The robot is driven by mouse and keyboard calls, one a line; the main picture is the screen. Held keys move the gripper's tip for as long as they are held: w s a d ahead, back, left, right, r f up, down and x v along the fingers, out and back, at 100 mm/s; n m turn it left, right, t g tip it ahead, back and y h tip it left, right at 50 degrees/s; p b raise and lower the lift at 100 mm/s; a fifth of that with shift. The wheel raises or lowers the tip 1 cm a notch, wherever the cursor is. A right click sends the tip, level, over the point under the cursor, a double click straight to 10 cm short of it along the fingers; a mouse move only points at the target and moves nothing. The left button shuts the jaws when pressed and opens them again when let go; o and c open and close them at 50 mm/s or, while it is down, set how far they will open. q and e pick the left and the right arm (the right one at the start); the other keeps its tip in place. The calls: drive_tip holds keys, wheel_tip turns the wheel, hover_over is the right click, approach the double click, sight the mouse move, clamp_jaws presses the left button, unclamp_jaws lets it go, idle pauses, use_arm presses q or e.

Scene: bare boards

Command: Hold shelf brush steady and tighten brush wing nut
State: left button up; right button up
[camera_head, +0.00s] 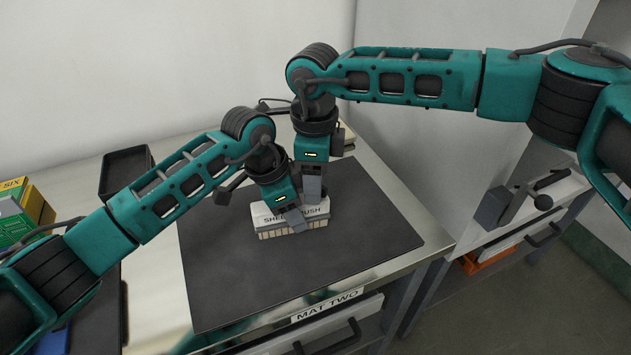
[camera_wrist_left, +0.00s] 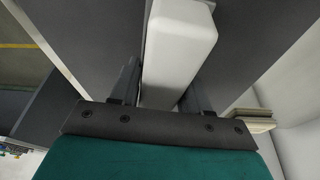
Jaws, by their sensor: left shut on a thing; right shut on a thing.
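The shelf brush (camera_head: 262,213), a white block with pale bristles below and dark lettering, sits on the dark mat (camera_head: 370,240). My left gripper (camera_head: 295,219) is shut on the brush from the front left. In the left wrist view the brush's white body (camera_wrist_left: 180,45) lies between the two dark fingers of my left gripper (camera_wrist_left: 155,85). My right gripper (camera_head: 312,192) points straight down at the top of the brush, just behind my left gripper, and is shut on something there. The wing nut is hidden by the grippers.
A black tray (camera_head: 125,172) stands at the back left; yellow and green boxes (camera_head: 22,212) are at the far left. Pale stacked items (camera_head: 346,138) lie behind the right gripper. The mat around the brush is clear.

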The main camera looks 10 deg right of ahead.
drive_tip(key=o, duration=0.5)
drive_tip(key=shift+w, duration=0.1)
drive_tip(key=shift+c, duration=0.2)
drive_tip(key=shift+s, duration=0.35)
clamp_jaws()
idle(0.4)
unclamp_jaws()
drive_tip(key=shift+r, duration=3.05)
